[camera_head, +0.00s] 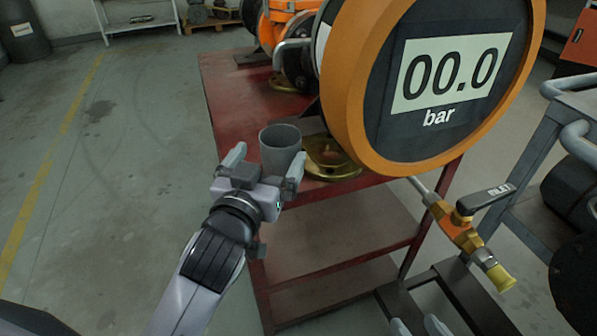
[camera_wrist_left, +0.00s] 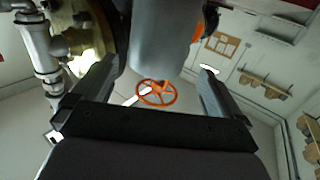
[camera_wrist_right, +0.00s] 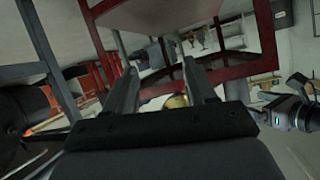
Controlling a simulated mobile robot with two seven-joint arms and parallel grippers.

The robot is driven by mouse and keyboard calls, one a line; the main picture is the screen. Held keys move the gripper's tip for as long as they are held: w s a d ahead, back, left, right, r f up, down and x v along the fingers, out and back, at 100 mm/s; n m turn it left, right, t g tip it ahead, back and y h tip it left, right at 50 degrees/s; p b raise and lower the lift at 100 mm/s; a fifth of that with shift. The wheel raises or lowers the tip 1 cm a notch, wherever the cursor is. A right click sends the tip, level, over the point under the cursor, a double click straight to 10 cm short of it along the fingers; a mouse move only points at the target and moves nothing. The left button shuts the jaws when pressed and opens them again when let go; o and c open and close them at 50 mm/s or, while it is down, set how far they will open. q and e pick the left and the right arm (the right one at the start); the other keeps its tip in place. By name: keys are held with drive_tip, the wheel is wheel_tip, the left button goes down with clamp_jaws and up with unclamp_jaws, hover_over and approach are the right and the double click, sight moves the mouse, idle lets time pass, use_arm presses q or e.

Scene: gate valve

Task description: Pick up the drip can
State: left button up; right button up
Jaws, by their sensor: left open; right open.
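My right gripper (camera_head: 418,328) only just shows at the bottom edge of the head view. In the right wrist view its fingers (camera_wrist_right: 165,85) are apart and empty.
A large orange-rimmed gauge (camera_head: 440,85) reading 00.0 bar stands over the red table (camera_head: 232,95), close right of the can. A yellow-tipped valve fitting (camera_head: 465,235) sticks out below it. A grey metal frame (camera_head: 530,150) stands at the right. The floor at the left is clear.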

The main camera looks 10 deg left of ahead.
sight(286, 128)
use_arm(q)
drive_tip(key=shift+w+d+r, duration=0.1)
drive_tip(key=shift+w+r, duration=0.05)
drive_tip(key=shift+w, duration=0.2)
drive_tip(key=shift+w+d+b, duration=0.15)
drive_tip(key=shift+w+b, duration=0.8)
drive_tip(key=shift+w, duration=2.35)
use_arm(e)
drive_tip(key=shift+w+a+f+y, duration=0.25)
drive_tip(key=shift+a+f+y, duration=0.15)
drive_tip(key=shift+a, duration=0.35)
use_arm(q)
drive_tip(key=c, duration=1)
use_arm(e)
drive_tip(key=shift+w+r, duration=0.1)
drive_tip(key=shift+r, duration=0.05)
